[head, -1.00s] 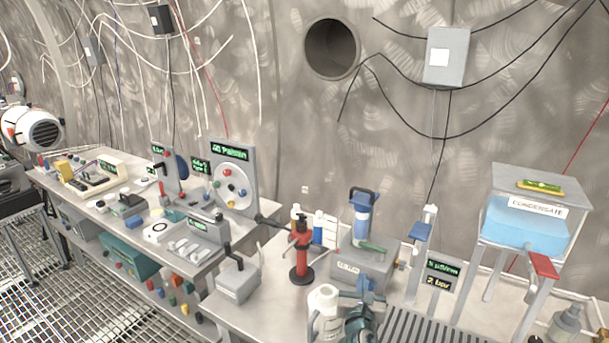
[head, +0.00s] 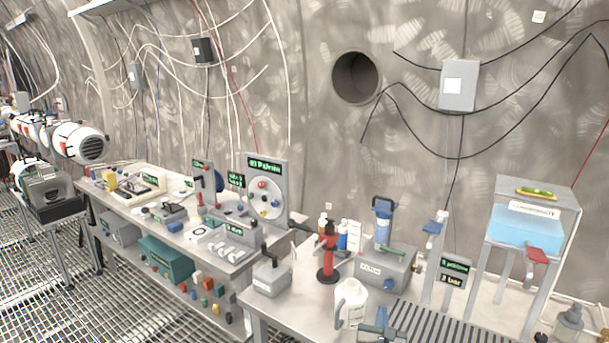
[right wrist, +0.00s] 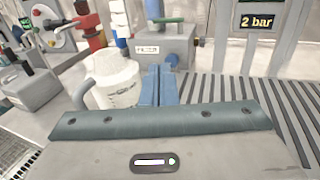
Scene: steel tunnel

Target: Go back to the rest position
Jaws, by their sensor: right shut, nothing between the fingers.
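My right gripper (head: 381,321) is at the bottom edge of the head view, just right of a white jug (head: 350,302). Its blue fingers (right wrist: 159,86) are together and empty in the right wrist view. The jug (right wrist: 112,82) stands upright left of the fingers there, apart from them as far as I can tell. My left gripper does not show in the head view.
A grey box with a blue filter (head: 385,270), a red hand pump (head: 327,257) and a slatted grate (head: 440,322) are on the near bench. A condensate tank (head: 525,228) stands at the right. Grated floor (head: 130,305) lies open at the left.

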